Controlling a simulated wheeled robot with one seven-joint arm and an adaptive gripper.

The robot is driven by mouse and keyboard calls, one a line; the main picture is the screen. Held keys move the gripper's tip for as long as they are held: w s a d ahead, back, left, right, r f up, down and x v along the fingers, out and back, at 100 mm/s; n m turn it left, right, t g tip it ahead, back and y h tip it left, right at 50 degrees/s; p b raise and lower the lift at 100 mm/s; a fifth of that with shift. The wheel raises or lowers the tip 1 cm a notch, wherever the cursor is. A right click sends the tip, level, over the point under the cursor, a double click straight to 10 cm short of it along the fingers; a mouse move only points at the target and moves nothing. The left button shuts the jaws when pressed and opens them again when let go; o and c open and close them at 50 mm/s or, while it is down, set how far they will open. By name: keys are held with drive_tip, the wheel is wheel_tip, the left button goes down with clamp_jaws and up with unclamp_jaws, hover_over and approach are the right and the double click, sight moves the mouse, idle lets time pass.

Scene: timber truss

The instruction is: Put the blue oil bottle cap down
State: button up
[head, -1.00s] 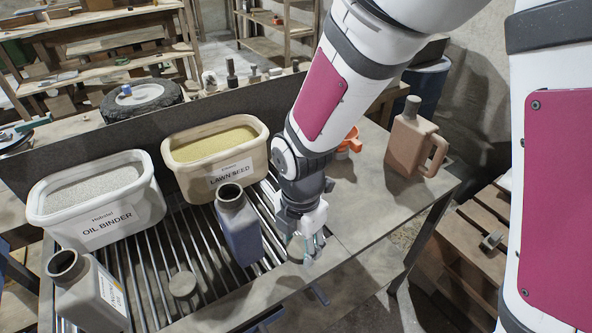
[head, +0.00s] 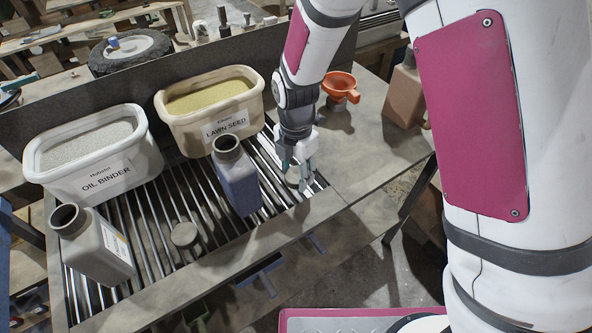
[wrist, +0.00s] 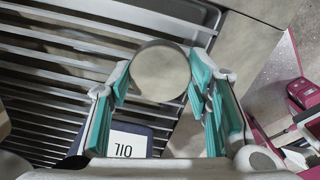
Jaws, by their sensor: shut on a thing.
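My gripper (head: 297,176) is shut on the round, pale grey-beige blue oil bottle cap (wrist: 161,71), held between its teal fingertips. The cap is low over the right end of the slatted grate (head: 205,205); I cannot tell whether it touches the slats. The blue oil bottle (head: 236,180) stands upright and open just left of my gripper. Its side with an "OIL" label (wrist: 128,146) shows at the bottom of the wrist view.
A second cap (head: 184,235) lies on the grate near an open grey bottle (head: 100,250). Tubs of oil binder (head: 95,183) and lawn seed (head: 215,130) stand behind. An orange funnel (head: 341,88) and a brown jug (head: 405,95) stand right.

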sight(296, 175)
drive_tip(key=shift+f, duration=0.1)
drive_tip(key=o, duration=0.9)
drive_tip(key=shift+c, duration=0.2)
wheel_tip(296, 175, up, 12)
drive_tip(key=shift+r, duration=0.2)
